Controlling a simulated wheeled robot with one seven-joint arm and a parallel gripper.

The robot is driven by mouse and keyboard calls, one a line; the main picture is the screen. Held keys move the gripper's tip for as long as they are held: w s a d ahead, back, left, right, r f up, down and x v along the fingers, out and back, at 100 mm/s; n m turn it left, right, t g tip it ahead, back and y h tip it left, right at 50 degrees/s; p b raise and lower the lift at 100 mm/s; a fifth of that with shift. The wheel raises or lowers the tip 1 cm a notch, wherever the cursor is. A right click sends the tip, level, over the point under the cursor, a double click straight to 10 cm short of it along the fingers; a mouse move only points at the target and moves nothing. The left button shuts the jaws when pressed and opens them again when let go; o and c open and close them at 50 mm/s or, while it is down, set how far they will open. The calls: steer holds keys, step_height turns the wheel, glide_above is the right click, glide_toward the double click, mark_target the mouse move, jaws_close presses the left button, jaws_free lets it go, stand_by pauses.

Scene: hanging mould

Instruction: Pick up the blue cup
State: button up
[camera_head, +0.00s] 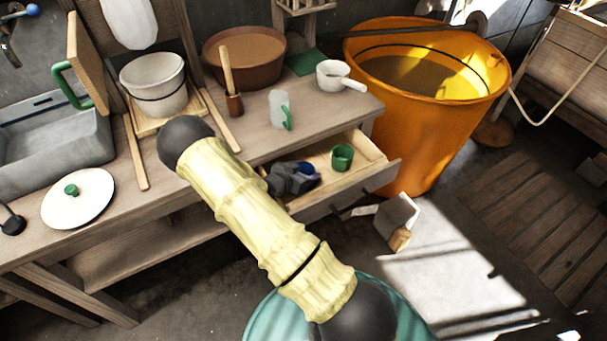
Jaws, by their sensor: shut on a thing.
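The blue cup (306,169) is a small dark blue shape inside the open drawer, mostly hidden by my gripper. My gripper (303,178) is dark grey, reaches into the drawer from the left and is shut on the blue cup. I cannot tell whether the cup touches the drawer floor. A green cup (342,157) stands in the drawer just to the right, apart from my gripper. The drawer (362,182) is pulled out from under the wooden bench.
Above the drawer, the bench (257,141) holds a pale mug with a green handle (279,110), a white ladle-like pot (336,76), a brown bowl (244,52) and a white bucket (158,85). A large orange tub (428,135) stands close to the drawer's right.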

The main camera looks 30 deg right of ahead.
step_height(320, 180, up, 18)
steer(key=p, duration=0.2)
stand_by(0.7)
